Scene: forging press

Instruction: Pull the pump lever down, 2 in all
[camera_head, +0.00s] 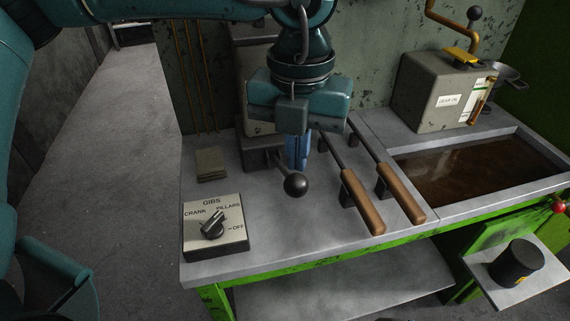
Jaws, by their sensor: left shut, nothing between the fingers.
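A black ball knob (295,184) shows just below my left gripper, in front of a grey pump-like body (255,80) at the back of the bench. It looks like the end of the pump lever; the arm behind it is mostly hidden. My left gripper (297,163) comes down from above with its blue fingers shut and empty. The fingertips are right above and behind the knob in the picture; I cannot tell whether they touch it. My right gripper is not in view.
Two tools with wooden handles (362,202) lie right of the knob. A selector box (230,250) with a dial stands at the front left. A gear oil tank (440,88) and a brown-filled tray (540,136) are at right.

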